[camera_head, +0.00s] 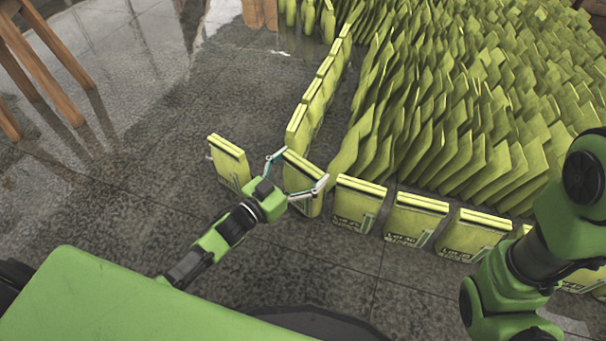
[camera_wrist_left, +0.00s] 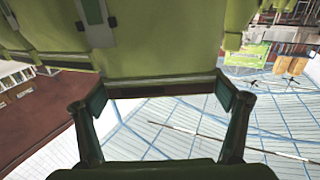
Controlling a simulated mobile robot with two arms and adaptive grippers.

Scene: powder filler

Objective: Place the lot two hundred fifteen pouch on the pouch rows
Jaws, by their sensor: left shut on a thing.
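My left gripper (camera_head: 298,172) is shut on a yellow-green pouch (camera_head: 303,172), with one finger at each side edge. The pouch stands upright at the corner of the pouch rows (camera_head: 360,205), level with the front row. Its lot label is too small to read. In the left wrist view, the two fingers (camera_wrist_left: 164,98) frame the edge of a green pouch (camera_wrist_left: 160,50). I cannot tell whether its base touches the floor. Another pouch (camera_head: 228,163) stands upright to the left of the gripper, apart from it. My right gripper is out of view; only its arm shows.
A line of pouches (camera_head: 315,100) runs back from the corner, and a dense field of leaning pouches (camera_head: 460,90) fills the right. Wooden legs (camera_head: 40,55) stand at the upper left. The dark tiled floor (camera_head: 130,190) at left is clear.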

